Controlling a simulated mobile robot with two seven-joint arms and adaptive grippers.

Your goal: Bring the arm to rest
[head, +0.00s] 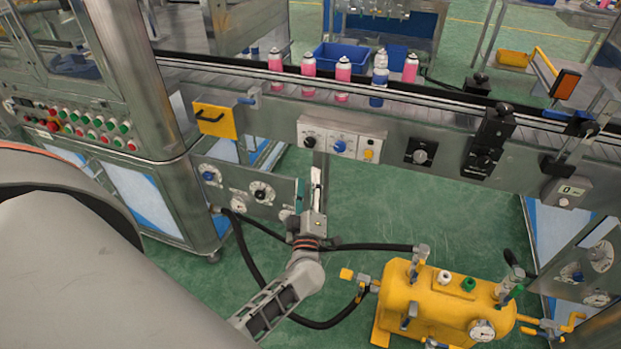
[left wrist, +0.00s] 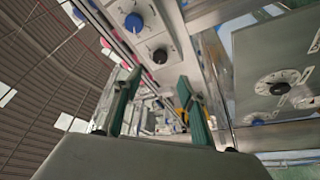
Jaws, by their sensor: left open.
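My left gripper (head: 309,187) is in the middle of the head view, pointing up in the picture, in front of the conveyor's lower panel and below the row of cans. Its two fingers stand apart and nothing shows between them. In the left wrist view the gripper (left wrist: 158,98) has its two green-lined fingers spread, with only distant background in the gap. My left arm reaches up from the bottom of the head view. My right gripper is not in view.
Several pink cans (head: 343,69) and a blue one (head: 380,72) stand on the conveyor (head: 440,92). A white knob box (head: 341,137) hangs on its front. A yellow tank (head: 440,304) with black hoses stands at lower right. Green floor (head: 385,200) lies open between.

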